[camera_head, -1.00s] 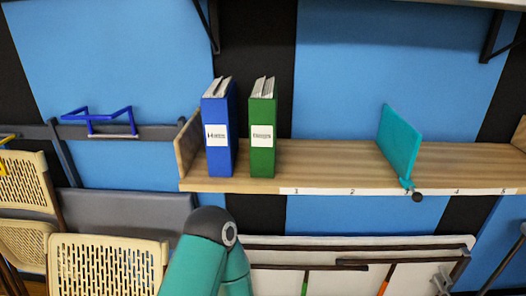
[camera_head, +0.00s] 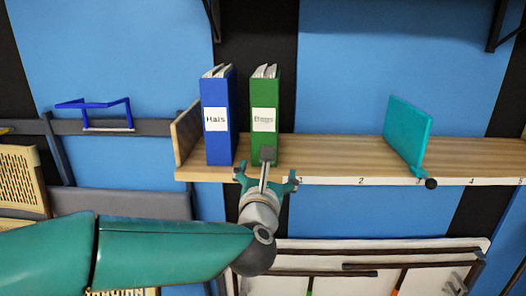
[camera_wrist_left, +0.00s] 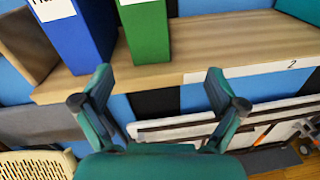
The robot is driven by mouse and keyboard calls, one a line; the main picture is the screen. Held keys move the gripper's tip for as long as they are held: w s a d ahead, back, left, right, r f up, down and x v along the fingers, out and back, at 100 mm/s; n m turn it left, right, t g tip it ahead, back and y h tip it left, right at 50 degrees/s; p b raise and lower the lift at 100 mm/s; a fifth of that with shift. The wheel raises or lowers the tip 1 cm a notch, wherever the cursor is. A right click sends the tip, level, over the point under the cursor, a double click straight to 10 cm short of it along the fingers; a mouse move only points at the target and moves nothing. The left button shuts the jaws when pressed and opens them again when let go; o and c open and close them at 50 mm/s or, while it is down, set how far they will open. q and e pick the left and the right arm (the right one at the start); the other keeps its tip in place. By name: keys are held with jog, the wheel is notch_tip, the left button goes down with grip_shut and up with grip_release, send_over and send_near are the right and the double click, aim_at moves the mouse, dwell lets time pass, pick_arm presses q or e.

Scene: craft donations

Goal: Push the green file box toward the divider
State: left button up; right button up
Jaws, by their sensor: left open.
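The green file box (camera_head: 265,95) stands upright on the wooden shelf, its white label facing me. Its lower part also shows in the left wrist view (camera_wrist_left: 146,32). The teal divider (camera_head: 408,132) stands on the shelf well to the right, with bare shelf between them. The right gripper is not in view.
A blue file box (camera_head: 217,120) stands close to the left of the green one, with a narrow gap. The wooden shelf (camera_head: 340,150) has a numbered strip along its front edge and a wooden end panel (camera_head: 186,132) at left. Folded chairs stand below left.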

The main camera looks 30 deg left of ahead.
aim_at(264, 143)
pick_arm(q)
jog(key=w+a+p, duration=0.1)
jog(key=w, duration=0.1)
jog(key=w+a+r+n+p, duration=0.1)
jog(key=w+a, duration=0.1)
jog(key=w+a+r+n+y+p, duration=0.1)
jog(key=w+a, duration=0.1)
jog(key=shift+a+r+p, duration=0.1)
jog(key=shift+a+p, duration=0.05)
jog(key=shift+p, duration=0.2)
jog(key=x, duration=0.1)
jog(key=b+x, duration=0.1)
jog(key=x, duration=0.3)
jog(key=shift+f+b, duration=0.25)
jog(key=shift+b, duration=0.05)
jog(key=shift+w+a, duration=0.15)
jog(key=shift+w, duration=0.2)
